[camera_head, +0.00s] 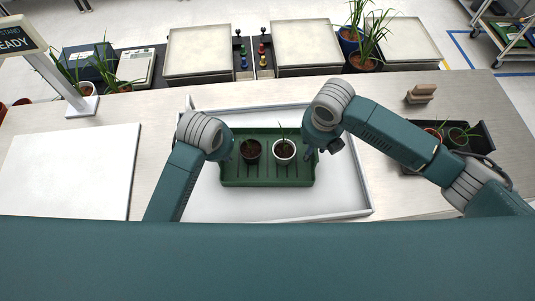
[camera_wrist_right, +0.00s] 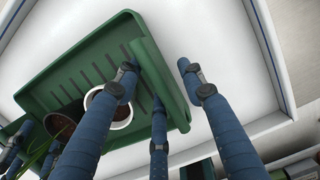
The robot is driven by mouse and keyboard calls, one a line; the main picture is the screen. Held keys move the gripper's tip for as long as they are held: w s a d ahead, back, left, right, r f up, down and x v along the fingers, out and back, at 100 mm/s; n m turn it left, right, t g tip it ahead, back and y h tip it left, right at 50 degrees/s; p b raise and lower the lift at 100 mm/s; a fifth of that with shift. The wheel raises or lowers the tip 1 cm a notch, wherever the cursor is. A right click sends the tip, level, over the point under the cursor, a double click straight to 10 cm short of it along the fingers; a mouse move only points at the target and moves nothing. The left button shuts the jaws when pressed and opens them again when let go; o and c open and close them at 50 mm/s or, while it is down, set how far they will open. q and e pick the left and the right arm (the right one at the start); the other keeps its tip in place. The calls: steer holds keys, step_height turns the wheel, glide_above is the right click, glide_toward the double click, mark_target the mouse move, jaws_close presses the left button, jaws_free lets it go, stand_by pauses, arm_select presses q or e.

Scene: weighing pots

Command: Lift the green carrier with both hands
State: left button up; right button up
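The green carrier (camera_head: 268,178) lies flat inside a shallow white tray. It holds a dark pot of soil (camera_head: 250,150) on the left and a white pot (camera_head: 284,150) with a small green shoot on the right. My left gripper (camera_head: 231,154) is at the carrier's left edge, its fingers mostly hidden under the wrist. My right gripper (camera_head: 309,154) is at the right edge. In the right wrist view its blue fingers (camera_wrist_right: 158,78) are spread apart, on either side of the carrier's wall (camera_wrist_right: 160,62), with a visible gap to it.
The white tray (camera_head: 345,205) surrounds the carrier with free room. A white board (camera_head: 70,170) lies at left. A dark tray with plants (camera_head: 475,138) stands at right, near a brown block (camera_head: 421,94). Scales and potted plants line the back.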

arm_select(q)
jaws_close()
arm_select(e)
jaws_close()
arm_select(q)
steer(key=shift+r, duration=0.1)
arm_select(e)
steer(key=shift+r, duration=0.1)
